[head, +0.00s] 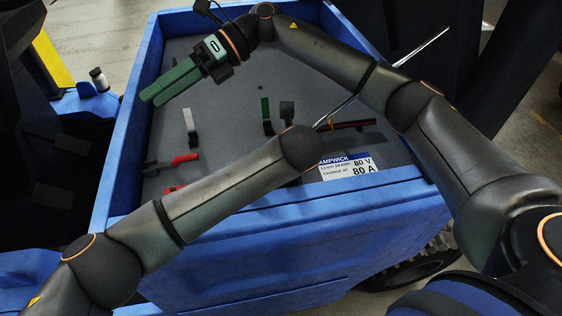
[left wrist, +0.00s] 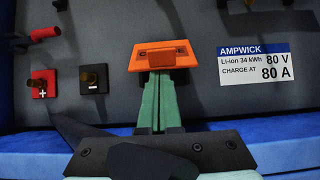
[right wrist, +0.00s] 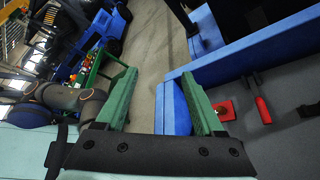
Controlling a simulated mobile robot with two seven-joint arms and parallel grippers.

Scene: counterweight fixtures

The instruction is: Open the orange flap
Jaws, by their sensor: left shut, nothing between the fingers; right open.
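The orange flap (left wrist: 162,55) shows in the left wrist view, standing out from the dark grey panel with a raised lip on its face. My left gripper (left wrist: 156,82) is shut and empty, its green fingers pointing at the flap. Their tips are at its lower edge and partly hidden by it; I cannot tell whether they touch. In the head view my left forearm hides this spot. My right gripper (head: 150,98) is at the upper left of the blue case, away from the flap. In the right wrist view (right wrist: 160,98) its fingers are spread, with nothing between them.
A red terminal block (left wrist: 43,84) and a black one (left wrist: 94,78) sit left of the flap. A white and blue label (left wrist: 257,63) is at its right. The blue rim (head: 127,130) borders the grey panel (head: 230,95).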

